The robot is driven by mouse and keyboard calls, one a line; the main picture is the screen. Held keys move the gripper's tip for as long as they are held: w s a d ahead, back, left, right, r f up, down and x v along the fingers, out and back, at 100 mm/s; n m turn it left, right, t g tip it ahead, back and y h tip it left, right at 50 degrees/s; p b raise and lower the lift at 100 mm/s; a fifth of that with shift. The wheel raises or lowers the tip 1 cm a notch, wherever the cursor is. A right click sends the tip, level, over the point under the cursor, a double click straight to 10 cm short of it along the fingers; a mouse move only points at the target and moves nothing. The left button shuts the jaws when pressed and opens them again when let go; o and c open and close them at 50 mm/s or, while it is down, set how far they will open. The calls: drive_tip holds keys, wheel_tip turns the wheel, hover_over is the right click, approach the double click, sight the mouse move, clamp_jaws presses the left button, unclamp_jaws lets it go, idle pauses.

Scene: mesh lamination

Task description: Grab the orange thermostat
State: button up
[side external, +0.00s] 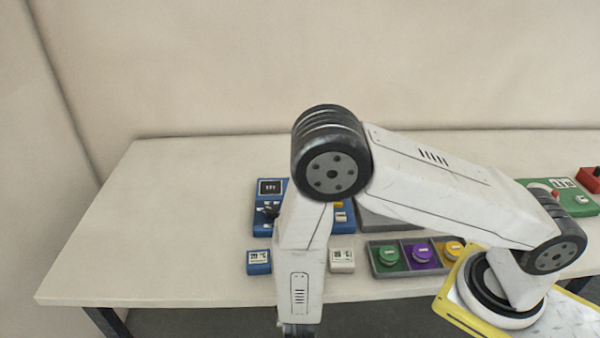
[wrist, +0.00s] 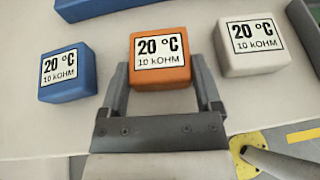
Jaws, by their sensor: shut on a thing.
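The orange thermostat (wrist: 160,73) shows in the wrist view, a small block with a white "20 °C 10 kOHM" label on top. My gripper (wrist: 161,85) has one finger on each side of it and is shut on it. The thermostat appears to be at table level; I cannot tell whether it is lifted. In the side external view my arm hides the orange thermostat and the gripper's fingers.
A blue thermostat (side external: 259,261) is left of the orange one and a white thermostat (side external: 342,260) right of it, both close by. A blue panel (side external: 265,216) lies behind. A grey tray (side external: 372,245) holds green, purple and yellow round pieces. The table's left side is clear.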

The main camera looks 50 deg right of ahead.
drive_tip(key=shift+r, duration=4.9)
